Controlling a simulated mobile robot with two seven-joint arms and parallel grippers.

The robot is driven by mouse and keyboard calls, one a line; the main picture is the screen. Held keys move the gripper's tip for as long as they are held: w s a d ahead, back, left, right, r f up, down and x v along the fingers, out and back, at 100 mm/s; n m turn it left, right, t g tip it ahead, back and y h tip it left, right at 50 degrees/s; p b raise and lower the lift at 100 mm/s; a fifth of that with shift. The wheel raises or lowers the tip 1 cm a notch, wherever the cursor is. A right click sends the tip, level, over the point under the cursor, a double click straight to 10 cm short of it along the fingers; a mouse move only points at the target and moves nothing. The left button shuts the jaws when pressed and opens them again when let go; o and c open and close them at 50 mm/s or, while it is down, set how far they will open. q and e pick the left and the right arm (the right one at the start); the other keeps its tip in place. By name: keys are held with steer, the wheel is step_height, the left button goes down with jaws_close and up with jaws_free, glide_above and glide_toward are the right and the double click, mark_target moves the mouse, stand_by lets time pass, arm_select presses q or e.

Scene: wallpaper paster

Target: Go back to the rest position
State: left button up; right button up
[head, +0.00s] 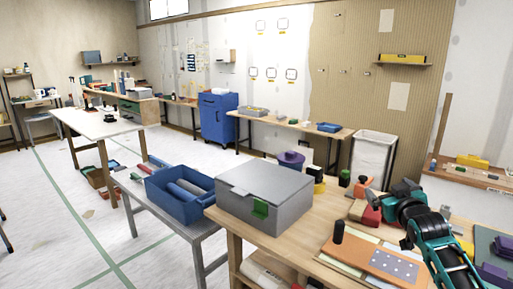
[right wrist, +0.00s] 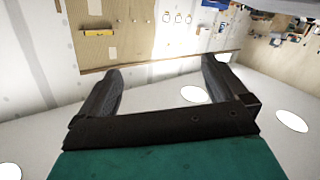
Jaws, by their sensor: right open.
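My right arm, teal and black, comes into the head view from the lower right. Its dark right gripper (head: 371,194) is small there, above the right side of the wooden workbench (head: 310,222). In the right wrist view the right gripper (right wrist: 160,72) has its two dark fingers wide apart, with nothing between them. My left gripper is in neither view.
A grey lidded box (head: 264,190) with a green latch stands on the workbench, left of my right arm. An orange board (head: 375,262) and a dark upright cylinder (head: 338,232) are near the front. A blue crate (head: 180,188) sits farther left. Open floor (head: 75,225) lies at the left.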

steer(key=s+a+f+n+g+y, duration=0.1)
steer(key=s+a+f, duration=0.4)
steer(key=s+f, duration=0.35)
steer(key=s+a+f+g+y, duration=0.1)
steer(key=s+a+f, duration=0.3)
steer(key=s+f, duration=0.45)
steer(key=s+a+f+g, duration=0.1)
steer(key=s+a+f, duration=0.1)
steer(key=s, duration=0.4)
steer(key=s+a+f+g+y, duration=0.1)
steer(key=s+a+f, duration=0.2)
steer(key=s+f, duration=0.2)
steer(key=s+a+f+g, duration=0.1)
steer(key=s+a+f, duration=0.2)
steer(key=s, duration=0.6)
steer(key=shift+s+f+m+g, duration=0.25)
steer(key=shift+f+m+g, duration=0.1)
steer(key=shift+m+g, duration=0.05)
